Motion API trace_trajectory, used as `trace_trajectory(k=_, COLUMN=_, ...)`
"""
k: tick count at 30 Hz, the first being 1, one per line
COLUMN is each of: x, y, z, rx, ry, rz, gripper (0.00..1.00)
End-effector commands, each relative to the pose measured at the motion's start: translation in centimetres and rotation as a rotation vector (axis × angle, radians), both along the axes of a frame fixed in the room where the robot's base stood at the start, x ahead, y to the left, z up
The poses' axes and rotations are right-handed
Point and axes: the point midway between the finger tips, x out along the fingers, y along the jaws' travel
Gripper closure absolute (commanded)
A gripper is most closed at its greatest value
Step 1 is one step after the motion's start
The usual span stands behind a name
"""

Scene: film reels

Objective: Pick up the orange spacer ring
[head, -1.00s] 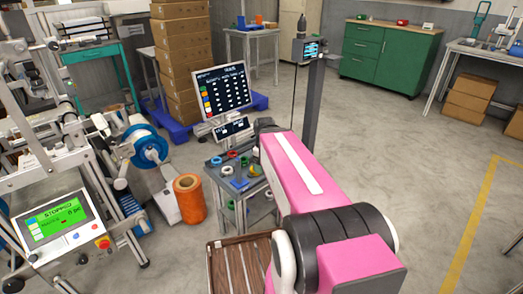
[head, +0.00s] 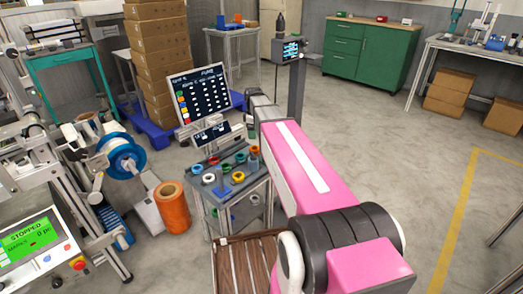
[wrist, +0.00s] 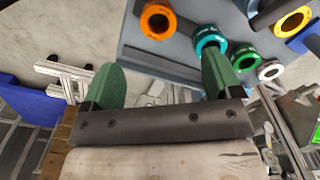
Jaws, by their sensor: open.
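The orange spacer ring (wrist: 158,20) lies on the grey top of the cart (wrist: 150,55), near its edge, at the top of the wrist view. In the head view the orange ring (head: 254,150) is at the cart's back right, close beside my pink arm. My gripper (wrist: 160,75) is open and empty in the wrist view, its two green fingers spread wide. The ring appears beyond the fingertips, between their lines and apart from them.
A teal ring (wrist: 209,43), a green ring (wrist: 243,58), a white ring (wrist: 270,70) and a yellow ring (wrist: 293,20) lie near the orange one. A monitor (head: 200,95) stands behind the cart. A brown slatted crate (head: 245,262) is in front. Open floor lies to the right.

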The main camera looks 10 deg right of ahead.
Motion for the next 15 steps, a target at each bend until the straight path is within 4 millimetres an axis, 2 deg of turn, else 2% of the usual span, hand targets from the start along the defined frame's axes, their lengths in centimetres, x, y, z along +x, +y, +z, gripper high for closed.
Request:
trace_trajectory(k=5, x=0.0, y=0.1, z=-1.5, rx=0.0, ry=0.002, rz=0.001, gripper=0.16)
trace_trajectory(k=12, x=0.1, y=0.1, z=-4.8, rx=0.0, ry=0.001, rz=0.001, gripper=0.16)
trace_trajectory(k=15, x=0.0, y=0.1, z=-5.4, rx=0.0, ry=0.001, rz=0.001, gripper=0.16)
